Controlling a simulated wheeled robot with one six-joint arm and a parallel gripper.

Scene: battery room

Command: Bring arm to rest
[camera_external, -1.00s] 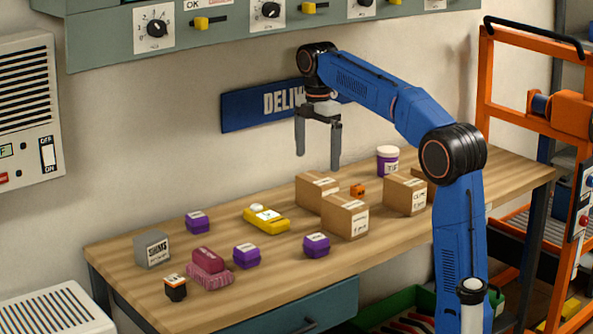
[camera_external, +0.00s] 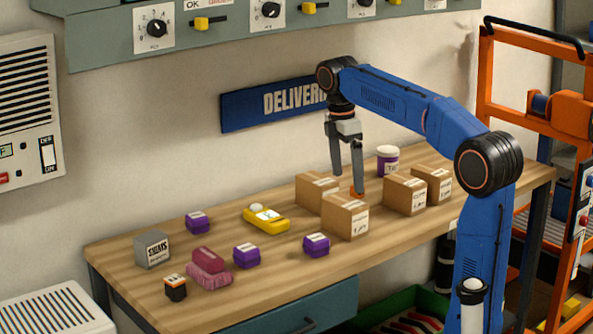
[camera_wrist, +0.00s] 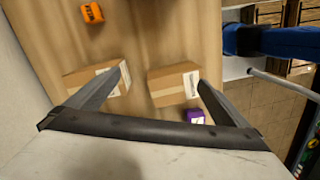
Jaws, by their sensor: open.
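My gripper (camera_external: 347,182) is open and empty, raised above the wooden workbench (camera_external: 130,268) near its back, over the group of cardboard boxes. My blue arm reaches in from the right with its elbow bent. In the wrist view my gripper (camera_wrist: 162,84) has its two grey fingers spread wide. One cardboard box (camera_wrist: 175,85) shows between the fingers and another cardboard box (camera_wrist: 98,82) lies partly behind the left finger. A small orange item (camera_wrist: 91,12) shows near the top of that view.
Several boxes, including a front one (camera_external: 346,217) and a right one (camera_external: 404,194), stand below my gripper. A white-lidded purple jar (camera_external: 388,160) is behind them. A yellow device (camera_external: 266,220) and purple blocks lie left. A control panel (camera_external: 230,28) overhangs the wall; an orange frame (camera_external: 487,80) stands right.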

